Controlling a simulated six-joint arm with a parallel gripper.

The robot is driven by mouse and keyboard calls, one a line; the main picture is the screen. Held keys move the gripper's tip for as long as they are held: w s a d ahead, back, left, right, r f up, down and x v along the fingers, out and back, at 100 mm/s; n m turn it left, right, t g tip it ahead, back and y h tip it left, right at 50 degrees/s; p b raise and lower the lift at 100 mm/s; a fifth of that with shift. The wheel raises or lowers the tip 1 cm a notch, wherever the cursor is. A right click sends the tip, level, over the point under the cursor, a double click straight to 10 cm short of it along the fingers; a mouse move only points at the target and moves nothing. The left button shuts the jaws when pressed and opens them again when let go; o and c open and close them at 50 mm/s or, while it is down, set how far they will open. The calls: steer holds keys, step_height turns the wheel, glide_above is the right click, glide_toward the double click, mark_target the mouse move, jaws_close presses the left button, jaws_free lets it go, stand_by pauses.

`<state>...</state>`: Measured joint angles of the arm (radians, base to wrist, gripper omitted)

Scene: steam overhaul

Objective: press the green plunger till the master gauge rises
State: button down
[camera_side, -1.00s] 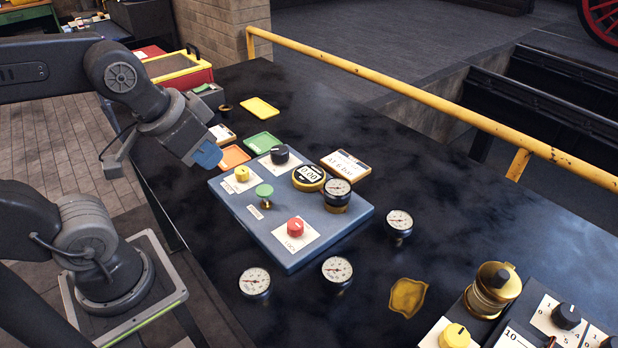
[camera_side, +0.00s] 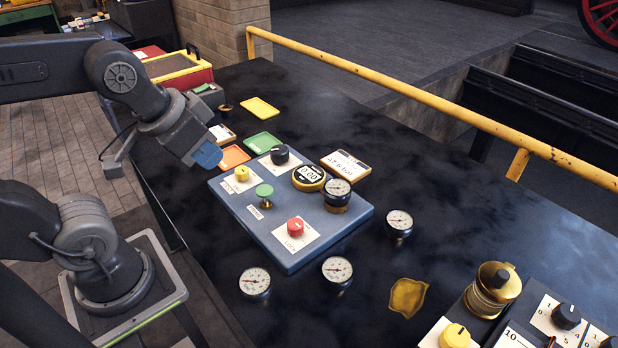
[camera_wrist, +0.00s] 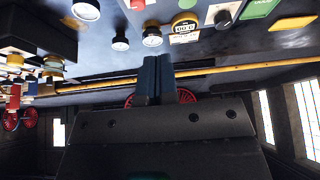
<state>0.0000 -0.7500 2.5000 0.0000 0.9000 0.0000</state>
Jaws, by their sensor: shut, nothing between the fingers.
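The green plunger (camera_side: 265,191) stands on a brass stem on the blue-grey panel (camera_side: 278,237). The round master gauge (camera_side: 309,177) on the panel has a digital face that reads 0.00; it also shows in the wrist view (camera_wrist: 185,24). A dial gauge (camera_side: 337,193) sits on a brass fitting beside it. My gripper (camera_side: 208,156) is at the panel's far left edge, above it and apart from the plunger. Its blue fingers are together and empty, and they also show in the wrist view (camera_wrist: 157,78).
The panel also carries a yellow knob (camera_side: 242,173), a black knob (camera_side: 279,154) and a red knob (camera_side: 295,227). Loose dial gauges (camera_side: 337,269) lie around its right and front. A card (camera_side: 345,166) lies behind it. A yellow rail (camera_side: 430,98) runs along the bench's far side.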

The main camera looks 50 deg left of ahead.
steer(key=w+a+r+m+t+y, duration=0.2)
steer(key=w+a+m+t+y, duration=0.2)
steer(key=w+a+m, duration=0.3)
steer(key=m+g+h, duration=0.4)
steer(key=m+h, duration=0.7)
steer(key=m, duration=1.9)
glide_above(264, 187)
step_height(264, 187, down, 7)
steer(key=shift+f, duration=0.1)
steer(key=shift+t, duration=0.3)
steer(key=shift+f, duration=4.4)
